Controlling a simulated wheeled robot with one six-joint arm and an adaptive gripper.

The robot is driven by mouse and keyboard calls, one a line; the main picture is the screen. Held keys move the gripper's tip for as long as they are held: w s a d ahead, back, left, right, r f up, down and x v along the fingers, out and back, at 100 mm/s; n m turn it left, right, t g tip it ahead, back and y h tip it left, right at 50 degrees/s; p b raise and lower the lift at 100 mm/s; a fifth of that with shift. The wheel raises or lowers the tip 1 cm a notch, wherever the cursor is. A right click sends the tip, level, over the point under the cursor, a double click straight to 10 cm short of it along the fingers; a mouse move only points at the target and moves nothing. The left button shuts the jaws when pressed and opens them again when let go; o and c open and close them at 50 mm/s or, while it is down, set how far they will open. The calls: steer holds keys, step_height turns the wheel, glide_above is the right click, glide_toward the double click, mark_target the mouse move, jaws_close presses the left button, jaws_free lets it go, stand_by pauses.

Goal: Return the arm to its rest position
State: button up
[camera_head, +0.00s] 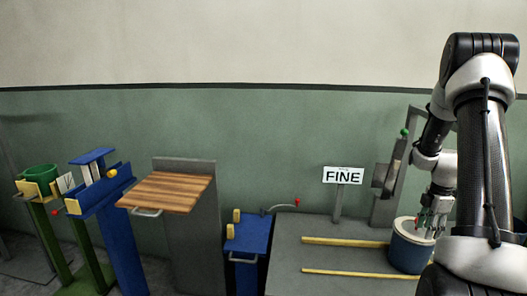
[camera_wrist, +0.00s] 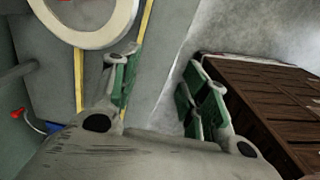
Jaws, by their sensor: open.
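My arm reaches down at the right of the head view, with my gripper (camera_head: 432,224) low by a blue spool with a pale top (camera_head: 408,252). In the wrist view my gripper (camera_wrist: 160,82) has its green-padded fingers spread apart with nothing between them. A pale ring (camera_wrist: 92,38), apparently the spool's rim, lies to the left of the fingers and is cut off by the top edge. Whether the gripper touches the spool cannot be told in the head view.
The spool stands on a grey table (camera_head: 320,256) with yellow rails (camera_head: 345,241). A "FINE" sign (camera_head: 343,175) and a grey post (camera_head: 385,195) stand behind. A dark slatted wooden thing (camera_wrist: 265,100) is right of the fingers. A wood-topped stand (camera_head: 168,190) and blue stands are left.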

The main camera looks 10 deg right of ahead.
steer(key=s+a+m+g+y, duration=0.1)
steer(key=s+a+m+g, duration=0.15)
steer(key=s+m, duration=0.4)
steer(key=s+a+r+m+t, duration=0.2)
steer(key=s+a+r, duration=0.3)
steer(key=a+r, duration=0.3)
steer(key=s+a+r+m+t, duration=0.2)
steer(key=s+a+r+m, duration=0.2)
steer(key=a+r, duration=0.4)
steer(key=s+a+r+m+t+h, duration=0.1)
steer(key=s+a+r+m+t, duration=0.2)
steer(key=r, duration=0.9)
steer(key=shift+s+a, duration=1.8)
steer(key=shift+a, duration=0.8)
